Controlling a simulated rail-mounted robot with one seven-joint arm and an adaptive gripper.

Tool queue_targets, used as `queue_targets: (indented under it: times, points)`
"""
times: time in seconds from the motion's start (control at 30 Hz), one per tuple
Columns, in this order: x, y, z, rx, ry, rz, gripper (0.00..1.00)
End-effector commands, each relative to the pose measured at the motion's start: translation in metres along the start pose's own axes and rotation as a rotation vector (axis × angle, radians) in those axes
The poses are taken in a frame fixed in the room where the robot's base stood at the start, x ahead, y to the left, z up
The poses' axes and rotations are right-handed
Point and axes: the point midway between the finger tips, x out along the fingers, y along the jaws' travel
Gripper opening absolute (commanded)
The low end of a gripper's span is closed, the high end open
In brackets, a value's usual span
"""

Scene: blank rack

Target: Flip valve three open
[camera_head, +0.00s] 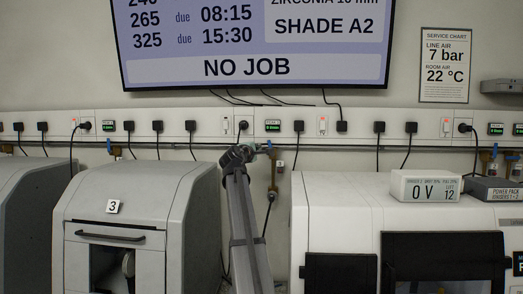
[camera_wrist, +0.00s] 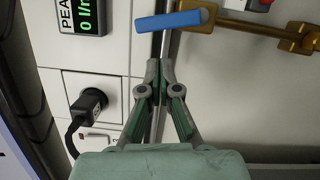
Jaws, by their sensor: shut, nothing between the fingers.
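A brass valve with a blue lever (camera_wrist: 168,21) shows at the top of the wrist view. Its lever lies nearly flat across that picture, slightly tilted, over a thin pipe. Brass pipework (camera_wrist: 262,32) runs to the right from it. My gripper (camera_wrist: 158,64) is shut and empty, with its fingertips just below the lever in that view and a small gap seeming to remain. In the head view my gripper (camera_head: 265,147) is at the wall pipe beside the brass fitting (camera_head: 272,188), and my arm hides part of this spot. I cannot read a valve number.
A grey machine labelled 3 (camera_head: 113,207) stands left of my arm, and a white machine (camera_head: 340,220) stands to the right. A black plug (camera_wrist: 88,103) and a green display (camera_wrist: 90,15) sit on the wall trunking near my gripper. Cables hang along the wall.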

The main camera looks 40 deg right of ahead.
Motion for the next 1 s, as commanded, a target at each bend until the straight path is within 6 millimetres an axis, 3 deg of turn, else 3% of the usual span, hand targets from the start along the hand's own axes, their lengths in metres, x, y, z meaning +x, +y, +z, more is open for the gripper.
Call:
queue_targets:
  times: [0.03,0.3,0.5,0.7,1.0]
  points:
    - [-0.002,-0.004,-0.010,0.001,0.003,0.001,0.00]
    - [-0.062,-0.006,-0.006,0.001,0.002,0.002,0.00]
    - [-0.091,-0.005,-0.007,0.000,0.001,0.002,0.00]
    - [-0.102,-0.004,-0.007,-0.001,0.001,0.001,0.00]
    - [-0.103,-0.004,-0.007,0.000,0.001,0.001,0.00]
